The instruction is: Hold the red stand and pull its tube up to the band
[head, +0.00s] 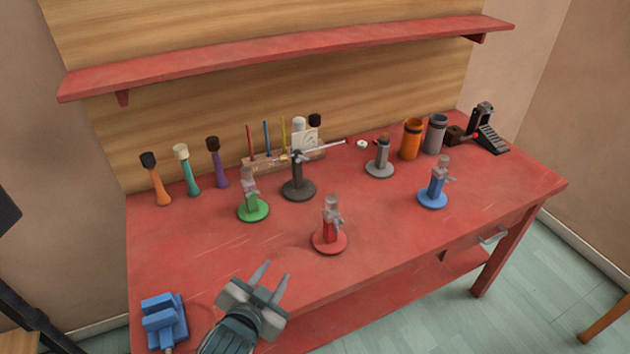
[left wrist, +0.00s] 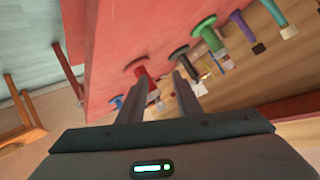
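The red stand (head: 330,236) is upright near the front middle of the red table, with a round red base and a grey tube (head: 332,207) at its top. A band on it is too small to make out. My left gripper (head: 271,278) is over the table's front edge, left of and nearer than the red stand. It is open and empty, its two fingers apart. In the left wrist view the red stand (left wrist: 142,70) shows beyond the fingers (left wrist: 154,90), apart from them. My right gripper is in neither view.
A green stand (head: 253,209), a dark stand with a rod (head: 299,188) and a blue stand (head: 433,197) stand around it. A blue vise (head: 164,320) is at the front left corner. Mallets and cups line the back, below a red shelf (head: 290,50).

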